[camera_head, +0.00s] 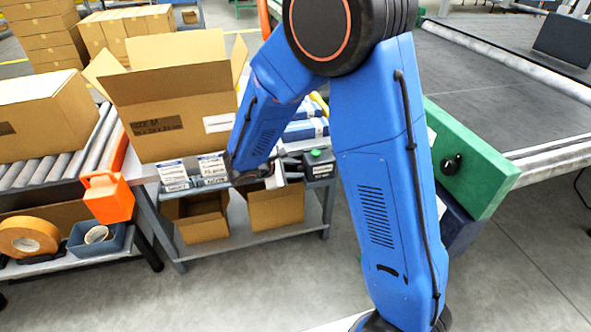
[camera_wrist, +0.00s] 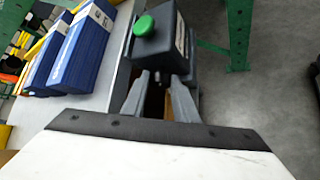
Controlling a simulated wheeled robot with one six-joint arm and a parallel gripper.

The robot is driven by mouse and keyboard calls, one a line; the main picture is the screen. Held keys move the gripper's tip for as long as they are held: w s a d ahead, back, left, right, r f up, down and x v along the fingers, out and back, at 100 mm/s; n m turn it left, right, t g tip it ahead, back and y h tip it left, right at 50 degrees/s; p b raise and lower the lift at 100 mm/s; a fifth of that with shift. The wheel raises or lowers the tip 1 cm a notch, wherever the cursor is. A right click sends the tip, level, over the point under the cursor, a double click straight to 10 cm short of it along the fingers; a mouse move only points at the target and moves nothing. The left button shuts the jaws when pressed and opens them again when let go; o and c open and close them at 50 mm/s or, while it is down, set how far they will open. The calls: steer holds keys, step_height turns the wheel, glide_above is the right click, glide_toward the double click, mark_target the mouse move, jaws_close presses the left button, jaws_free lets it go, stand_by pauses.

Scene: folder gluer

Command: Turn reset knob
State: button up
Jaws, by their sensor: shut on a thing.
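A dark grey control box (camera_wrist: 158,40) with a green button (camera_wrist: 144,25) on top stands at the edge of the work table in the wrist view. It also shows in the head view (camera_head: 320,170), just right of my gripper (camera_head: 292,165). In the wrist view my gripper's two fingers (camera_wrist: 160,82) point at the near face of this box. They are shut on a small dark part at that face. The fingers mostly hide it, and I cannot make out its shape or turn angle. A separate black knob (camera_head: 452,165) sits on a green panel (camera_head: 470,150) at the right.
An open cardboard box (camera_head: 175,95) and small label cards (camera_head: 173,175) stand on the table left of my arm. Blue packs (camera_wrist: 82,45) lie left of the control box. Brown bins (camera_head: 275,205) sit on the lower shelf. Floor at the front is clear.

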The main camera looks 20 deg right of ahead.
steer(key=n+g, duration=0.1)
steer(key=g, duration=0.2)
steer(key=shift+w+r+n+g+y, duration=0.15)
steer(key=shift+w+n+g+y, duration=0.15)
steer(key=shift+w+n, duration=0.1)
steer(key=shift+n+g, duration=0.5)
steer(key=shift+g, duration=0.4)
steer(key=shift+w, duration=0.1)
steer(key=o, duration=1)
